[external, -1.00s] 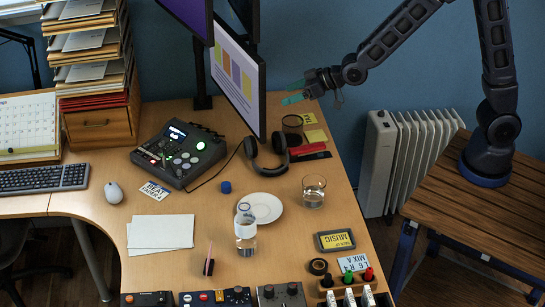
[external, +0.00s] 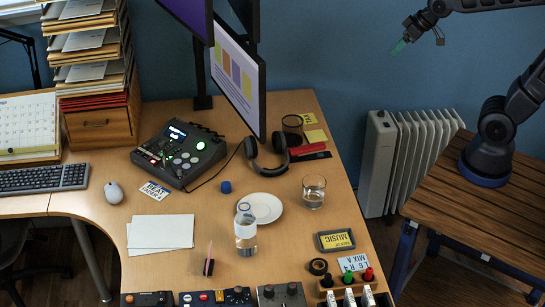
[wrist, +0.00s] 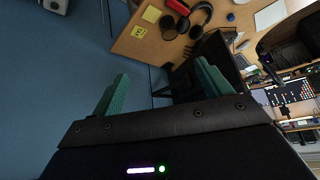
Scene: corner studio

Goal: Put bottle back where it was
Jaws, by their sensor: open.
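A clear bottle (external: 245,238) with some liquid in it stands upright on the wooden desk, in front of the white plate (external: 266,208). A small blue cap (external: 225,187) lies behind it, to its left. My gripper (external: 399,48), with green fingers, is high at the upper right, past the desk's right edge and far from the bottle. In the wrist view my gripper (wrist: 158,94) has its fingers wide apart with nothing between them. I cannot make out the bottle in the wrist view.
A glass of water (external: 313,191) stands right of the plate. Headphones (external: 266,158) and a monitor (external: 238,80) are behind. Papers (external: 162,233) and an upright pink stick in a dark holder (external: 209,262) are left of the bottle. Audio boxes line the front edge.

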